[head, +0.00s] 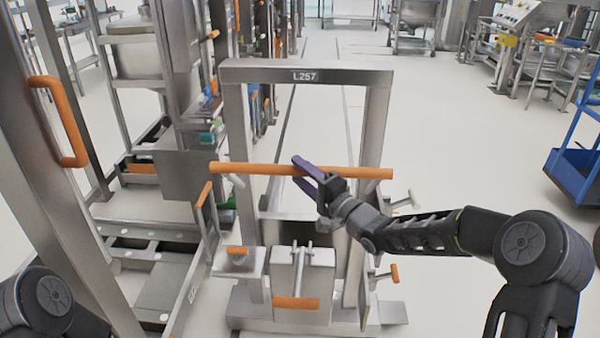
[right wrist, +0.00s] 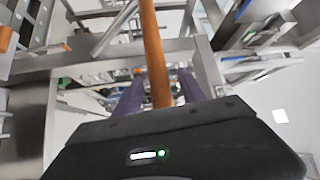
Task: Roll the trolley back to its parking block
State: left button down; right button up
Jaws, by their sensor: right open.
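The trolley (head: 308,72) is a steel frame with an "L257" label, standing upright in the middle of the head view. Its orange push bar (head: 250,169) runs across the front. I cannot make out the parking block.
A steel frame with an orange handle (head: 60,122) stands close on the left. Steel equipment (head: 185,170) stands close to the trolley's left side. A blue cart (head: 575,175) is at the right edge. The pale floor (head: 450,130) is clear behind and to the right.

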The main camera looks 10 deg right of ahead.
pick_arm(q)
jog(key=shift+f, duration=0.3)
pick_arm(e)
jog(key=v, duration=0.7)
jog(key=shift+d, duration=0.15)
jog(key=shift+c, duration=0.4)
